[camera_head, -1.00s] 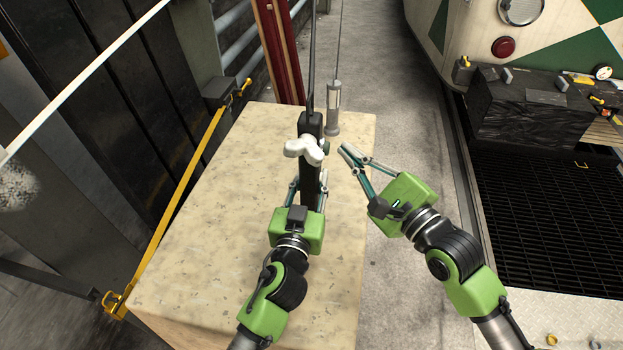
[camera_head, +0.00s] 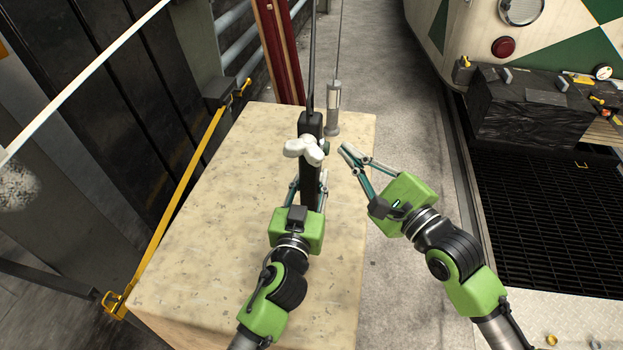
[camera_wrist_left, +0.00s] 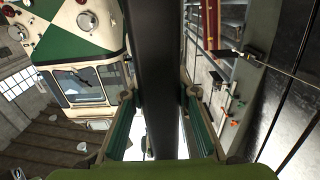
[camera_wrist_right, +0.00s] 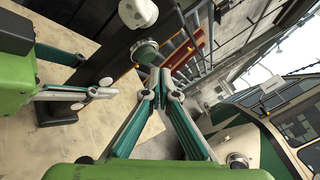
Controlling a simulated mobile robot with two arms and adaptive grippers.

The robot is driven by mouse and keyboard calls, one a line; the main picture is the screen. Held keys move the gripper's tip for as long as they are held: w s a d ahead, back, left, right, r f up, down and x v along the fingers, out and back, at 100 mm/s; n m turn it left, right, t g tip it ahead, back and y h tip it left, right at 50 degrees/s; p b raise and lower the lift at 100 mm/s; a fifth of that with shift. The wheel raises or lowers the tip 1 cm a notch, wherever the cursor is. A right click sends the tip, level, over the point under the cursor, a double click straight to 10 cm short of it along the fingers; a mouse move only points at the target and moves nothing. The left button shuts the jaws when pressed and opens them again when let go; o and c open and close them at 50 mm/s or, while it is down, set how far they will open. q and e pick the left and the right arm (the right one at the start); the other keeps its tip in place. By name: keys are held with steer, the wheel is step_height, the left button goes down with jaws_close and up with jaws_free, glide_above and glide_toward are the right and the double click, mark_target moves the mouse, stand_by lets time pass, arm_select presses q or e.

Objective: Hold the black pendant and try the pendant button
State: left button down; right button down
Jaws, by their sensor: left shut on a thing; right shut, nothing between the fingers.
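The black pendant (camera_head: 311,124) hangs upright from a dark cable above the pale worktop. A white lobed knob (camera_head: 304,150) sits on its near face, and a round green button (camera_head: 326,149) is on its right side. My left gripper (camera_head: 308,186) is shut on the pendant's lower part; in the left wrist view the dark pendant body (camera_wrist_left: 155,60) runs between its fingers. My right gripper (camera_head: 346,150) is shut and empty, its tips a small gap right of the button. In the right wrist view the green button (camera_wrist_right: 145,50) shows just beyond the closed tips (camera_wrist_right: 160,84).
A speckled worktop (camera_head: 200,235) lies under the pendant. A grey cylinder (camera_head: 333,107) hangs on a thin line behind it. A yellow rail (camera_head: 180,200) runs along the left. The tram front (camera_head: 540,50) and a black-wrapped block (camera_head: 530,105) stand at right, beyond a dark grating.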

steer(key=shift+a, duration=0.1)
steer(key=shift+w+a, duration=0.1)
steer(key=shift+a, duration=0.3)
steer(key=shift+w+a, duration=0.1)
steer(key=shift+a, duration=0.4)
stand_by(0.7)
steer(key=shift+d, duration=0.1)
steer(key=shift+s+d, duration=0.2)
steer(key=shift+d, duration=0.7)
steer(key=s+d, duration=0.1)
steer(key=d, duration=0.5)
steer(key=shift+s+a, duration=0.1)
stand_by(0.4)
